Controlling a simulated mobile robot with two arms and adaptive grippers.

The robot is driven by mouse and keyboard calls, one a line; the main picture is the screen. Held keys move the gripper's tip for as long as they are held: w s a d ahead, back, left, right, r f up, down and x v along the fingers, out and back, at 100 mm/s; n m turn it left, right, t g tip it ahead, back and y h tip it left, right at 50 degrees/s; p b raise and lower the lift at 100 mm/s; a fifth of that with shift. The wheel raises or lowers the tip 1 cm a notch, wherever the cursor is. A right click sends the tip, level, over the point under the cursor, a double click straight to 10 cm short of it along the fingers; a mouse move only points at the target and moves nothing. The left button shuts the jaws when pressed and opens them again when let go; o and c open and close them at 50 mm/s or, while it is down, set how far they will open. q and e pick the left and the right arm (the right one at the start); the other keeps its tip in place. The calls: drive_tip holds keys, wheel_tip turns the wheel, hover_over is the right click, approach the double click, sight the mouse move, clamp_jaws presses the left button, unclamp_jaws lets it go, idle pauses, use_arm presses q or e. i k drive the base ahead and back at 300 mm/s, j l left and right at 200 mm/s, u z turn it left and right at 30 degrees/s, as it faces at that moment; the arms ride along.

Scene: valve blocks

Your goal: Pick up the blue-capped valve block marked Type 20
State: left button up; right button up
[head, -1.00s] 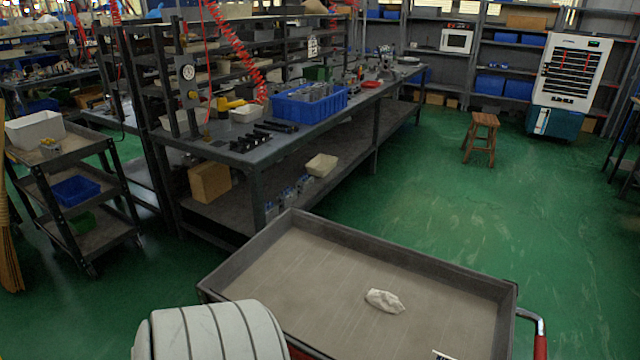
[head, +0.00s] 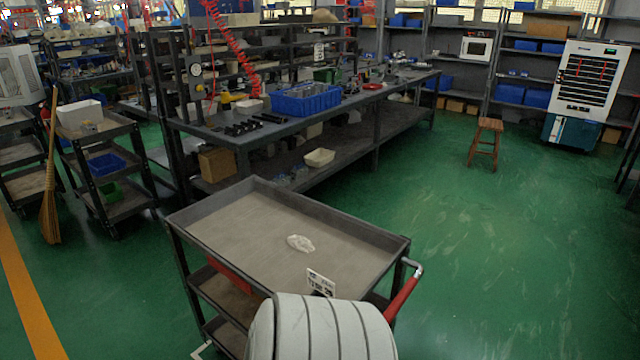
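I cannot clearly pick out a blue-capped valve block marked Type 20. A blue crate (head: 306,100) on the workbench (head: 215,131) holds several grey parts, too small to identify. Several small grey and bluish items (head: 286,180) sit on the bench's lower shelf, and their caps and markings are unreadable. A white card (head: 320,283) with black print stands at the near edge of the grey cart (head: 250,223). Its text is not clearly legible. Neither of my grippers is in view.
A crumpled white cloth (head: 300,243) lies on the cart's top tray. The cart stands in front of the bench, with a red handle (head: 404,294) at its right. A wooden stool (head: 487,141) stands farther back. Green floor (head: 480,250) is open to the right.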

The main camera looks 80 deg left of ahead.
sight(283, 180)
drive_tip(key=i+l+u, duration=0.15)
drive_tip(key=i+u, duration=0.15)
drive_tip(key=i, duration=0.2)
drive_tip(key=i+l+u, duration=0.3)
drive_tip(key=i, duration=0.2)
drive_tip(key=i+j+u, duration=0.2)
drive_tip(key=i+u, duration=0.15)
drive_tip(key=i, duration=0.15)
drive_tip(key=i+u, duration=0.35)
drive_tip(key=i, duration=0.2)
drive_tip(key=i+u, duration=0.35)
drive_tip(key=i, duration=0.2)
